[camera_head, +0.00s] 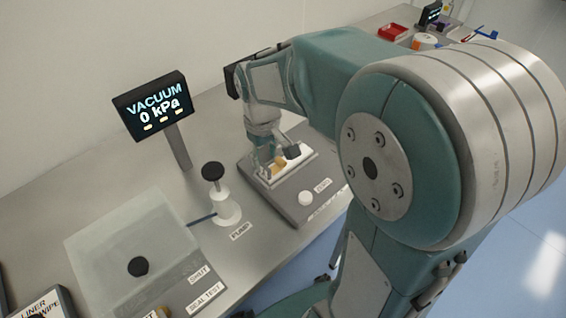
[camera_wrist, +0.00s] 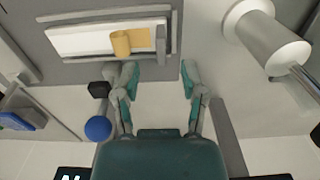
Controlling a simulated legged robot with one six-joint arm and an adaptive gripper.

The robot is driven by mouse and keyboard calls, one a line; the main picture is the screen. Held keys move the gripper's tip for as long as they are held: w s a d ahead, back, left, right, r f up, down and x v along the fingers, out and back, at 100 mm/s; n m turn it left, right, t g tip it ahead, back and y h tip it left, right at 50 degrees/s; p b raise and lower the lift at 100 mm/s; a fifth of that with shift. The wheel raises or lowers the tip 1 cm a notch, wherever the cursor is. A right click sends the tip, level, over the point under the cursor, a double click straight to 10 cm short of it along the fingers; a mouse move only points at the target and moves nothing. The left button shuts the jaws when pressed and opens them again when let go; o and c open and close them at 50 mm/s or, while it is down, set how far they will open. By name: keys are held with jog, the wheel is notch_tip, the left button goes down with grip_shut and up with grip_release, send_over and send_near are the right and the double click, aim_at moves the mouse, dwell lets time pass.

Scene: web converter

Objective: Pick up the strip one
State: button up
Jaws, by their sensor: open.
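A tan, partly curled piece (camera_wrist: 130,42), which looks like a strip, lies on a white bed (camera_wrist: 75,42) in a grey fixture near the top of the wrist view. In the head view the tan piece (camera_head: 279,164) shows between my fingers, partly hidden by them. I cannot read a mark that tells whether it is strip one. My gripper (camera_wrist: 161,80) is open and empty, its two fingers apart just below the fixture's edge in the wrist view. In the head view my gripper (camera_head: 279,155) hangs over the white bed; contact cannot be told.
The grey fixture (camera_head: 258,192) has a white button (camera_head: 306,198). Left of it stand a pump (camera_head: 227,208) with a black knob, a vacuum display (camera_head: 155,103) reading 0 kPa, and a translucent seal-test box (camera_head: 130,240). A red tray (camera_head: 392,32) sits far back.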

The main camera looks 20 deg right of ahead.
aim_at(265, 167)
jog(key=f, duration=0.3)
jog(key=shift+a+f, duration=0.2)
jog(key=shift+f, duration=0.2)
jog(key=shift+d+f, duration=0.15)
jog(key=shift+d, duration=0.1)
grip_shut()
jog(key=shift+a, duration=0.2)
